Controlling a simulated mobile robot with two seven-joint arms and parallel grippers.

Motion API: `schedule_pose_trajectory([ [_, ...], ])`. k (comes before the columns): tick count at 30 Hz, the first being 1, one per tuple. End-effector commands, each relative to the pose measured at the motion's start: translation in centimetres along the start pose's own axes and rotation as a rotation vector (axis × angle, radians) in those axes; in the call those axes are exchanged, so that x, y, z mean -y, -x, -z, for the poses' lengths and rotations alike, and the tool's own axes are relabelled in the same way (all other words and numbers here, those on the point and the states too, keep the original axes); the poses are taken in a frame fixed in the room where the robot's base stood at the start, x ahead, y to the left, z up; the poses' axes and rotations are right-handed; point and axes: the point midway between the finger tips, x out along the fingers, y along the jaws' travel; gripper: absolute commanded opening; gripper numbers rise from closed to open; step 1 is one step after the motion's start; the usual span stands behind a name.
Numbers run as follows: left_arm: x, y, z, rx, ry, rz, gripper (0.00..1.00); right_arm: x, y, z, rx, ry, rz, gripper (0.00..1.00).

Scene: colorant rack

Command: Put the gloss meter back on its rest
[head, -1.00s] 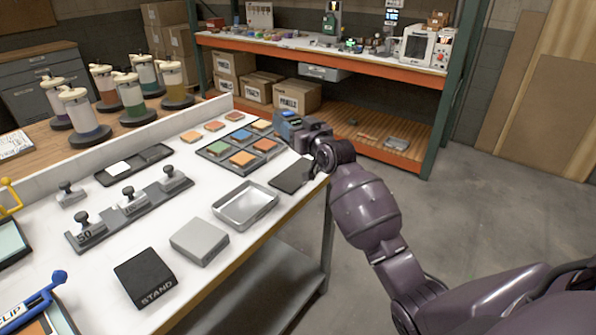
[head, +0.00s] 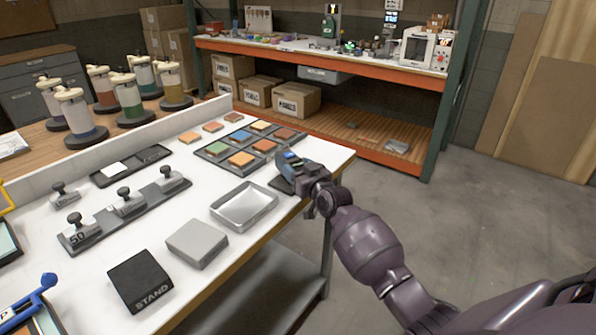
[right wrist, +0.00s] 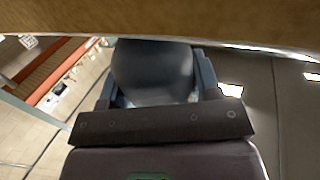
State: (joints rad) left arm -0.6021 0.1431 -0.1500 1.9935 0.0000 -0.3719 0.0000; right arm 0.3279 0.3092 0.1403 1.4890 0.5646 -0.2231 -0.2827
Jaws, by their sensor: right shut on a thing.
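The gloss meter (head: 292,163), a dark body with a blue top part and a small display, is held in my right gripper (head: 308,182). In the right wrist view its dark grey rounded body (right wrist: 150,72) sits between the two fingers. I cannot tell whether the meter touches the pad. A black block marked STAND (head: 140,280) lies at the table's front. My left gripper is not in view.
A dark tray of coloured tiles (head: 214,150) lies behind. A rail with several knobbed weights (head: 98,222) is further left. Floor is open to the right.

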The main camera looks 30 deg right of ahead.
Motion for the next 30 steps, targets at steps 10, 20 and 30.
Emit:
schedule_pose_trajectory([
  [10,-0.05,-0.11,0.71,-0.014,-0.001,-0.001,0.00,0.00,-0.05,-0.02,-0.006,0.000,0.000,0.20],
  [20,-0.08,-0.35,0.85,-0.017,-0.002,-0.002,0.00,0.01,-0.02,-0.25,-0.003,-0.001,0.000,0.83],
  [30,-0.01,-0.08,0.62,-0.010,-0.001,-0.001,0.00,0.00,0.68,0.11,-0.003,-0.001,0.000,0.83],
])
